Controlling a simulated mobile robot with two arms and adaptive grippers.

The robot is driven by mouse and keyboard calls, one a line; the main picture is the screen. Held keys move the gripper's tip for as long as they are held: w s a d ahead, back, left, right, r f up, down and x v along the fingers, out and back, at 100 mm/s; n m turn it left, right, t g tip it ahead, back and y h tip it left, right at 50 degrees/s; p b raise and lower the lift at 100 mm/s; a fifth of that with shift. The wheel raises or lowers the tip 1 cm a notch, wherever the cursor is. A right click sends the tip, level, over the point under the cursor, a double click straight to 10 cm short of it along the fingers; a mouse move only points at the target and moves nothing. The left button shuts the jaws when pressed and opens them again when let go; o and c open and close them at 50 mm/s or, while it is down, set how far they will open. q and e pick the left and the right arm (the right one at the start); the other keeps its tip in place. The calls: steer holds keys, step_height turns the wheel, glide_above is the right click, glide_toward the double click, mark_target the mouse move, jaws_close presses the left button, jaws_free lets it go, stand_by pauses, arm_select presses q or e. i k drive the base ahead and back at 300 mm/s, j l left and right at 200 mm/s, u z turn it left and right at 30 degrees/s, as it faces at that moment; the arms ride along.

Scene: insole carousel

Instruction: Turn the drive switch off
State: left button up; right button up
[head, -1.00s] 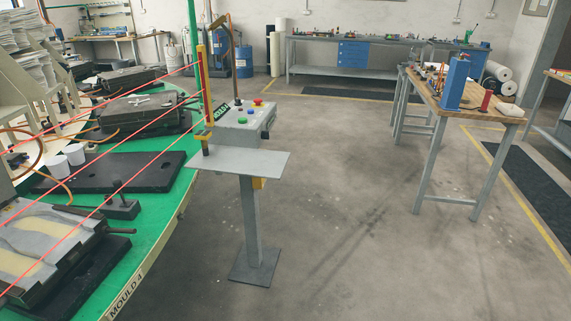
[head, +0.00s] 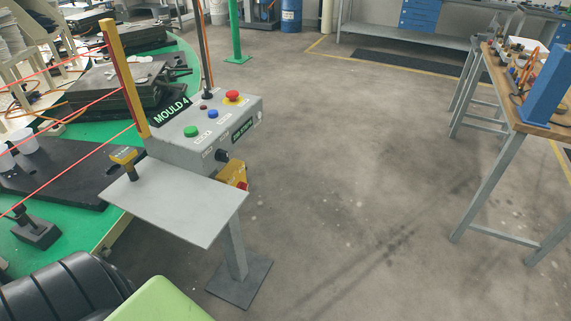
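A grey control box (head: 190,145) stands on a pedestal left of centre. Its sloped top has a green button (head: 190,131), a blue button (head: 212,114), a small dark red one (head: 203,107) and a red mushroom button on yellow (head: 232,96). A black knob (head: 222,155) sits on its front face. A yellow box with a red part, perhaps a rotary switch (head: 240,184), is mounted below, partly hidden by the grey shelf (head: 180,205). The labels are too small to tell which is the drive switch, or its position. Neither gripper is in view.
The green carousel (head: 75,245) with black moulds lies at the left, behind red beams and a yellow post (head: 124,80). The pedestal's foot plate (head: 240,284) is on the floor. A wooden workbench (head: 540,128) stands at the right. The floor between is clear.

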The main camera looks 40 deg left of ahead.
mark_target(244, 187)
steer(key=i+l+u, duration=0.1)
steer(key=i+u, duration=0.25)
steer(key=i+l+u, duration=0.2)
steer(key=i+u, duration=0.2)
steer(key=i, duration=0.15)
steer(key=i+l+u, duration=0.35)
steer(key=i, duration=0.05)
